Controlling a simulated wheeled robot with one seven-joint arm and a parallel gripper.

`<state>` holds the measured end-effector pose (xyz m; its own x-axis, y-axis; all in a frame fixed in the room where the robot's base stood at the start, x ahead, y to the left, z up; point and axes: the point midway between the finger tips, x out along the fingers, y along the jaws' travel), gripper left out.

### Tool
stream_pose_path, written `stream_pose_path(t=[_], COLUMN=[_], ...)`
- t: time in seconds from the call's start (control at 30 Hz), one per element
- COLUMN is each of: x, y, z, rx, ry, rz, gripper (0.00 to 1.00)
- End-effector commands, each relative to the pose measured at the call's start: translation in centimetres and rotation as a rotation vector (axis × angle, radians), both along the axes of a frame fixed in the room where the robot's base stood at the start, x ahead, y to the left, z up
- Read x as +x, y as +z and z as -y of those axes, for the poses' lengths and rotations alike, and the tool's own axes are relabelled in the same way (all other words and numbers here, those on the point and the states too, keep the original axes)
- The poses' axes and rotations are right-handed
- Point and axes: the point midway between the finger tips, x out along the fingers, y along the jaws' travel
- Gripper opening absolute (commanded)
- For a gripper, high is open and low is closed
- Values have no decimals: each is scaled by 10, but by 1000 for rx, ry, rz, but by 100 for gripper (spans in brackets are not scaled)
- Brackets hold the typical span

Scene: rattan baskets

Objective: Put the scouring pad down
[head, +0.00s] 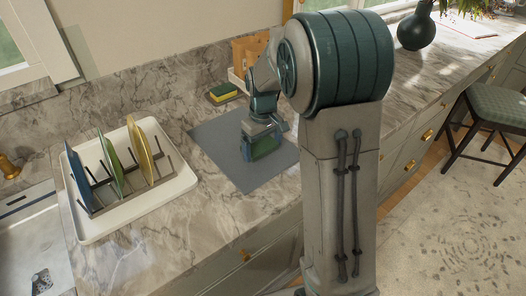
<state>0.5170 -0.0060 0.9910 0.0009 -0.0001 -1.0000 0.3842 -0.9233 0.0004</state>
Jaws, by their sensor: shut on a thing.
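My gripper (262,148) is over the grey mat (222,148) on the marble counter, pointing down and shut on the green scouring pad (267,145). The pad shows as a green patch at the jaws, and the gripper partly hides it. I cannot tell whether the pad touches the mat or is just above it.
A yellow and green sponge (223,93) lies on the counter behind the mat. A white dish rack tray (92,232) with several coloured plates stands at left, beside the sink (32,240). A wooden box (240,55) stands at the back, partly behind my arm. Bare mat shows left of the gripper.

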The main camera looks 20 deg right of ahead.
Motion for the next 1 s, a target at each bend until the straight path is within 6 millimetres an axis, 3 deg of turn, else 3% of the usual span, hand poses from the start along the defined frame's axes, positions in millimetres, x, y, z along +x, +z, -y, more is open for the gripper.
stream_pose_path(t=[0.2, 0.6, 0.63, 0.67, 1.0], x=[-1, -1, -1, -1, -1], y=[-28, -35, -34, -33, -28], z=[0, 1, 1, 1, 0], rx=[-1, 0, 0, 0, 0], ry=[-1, -1, -1, -1, 0], rz=[-4, -1, -1, -1, -1], gripper=[61, 61, 95, 100, 100])
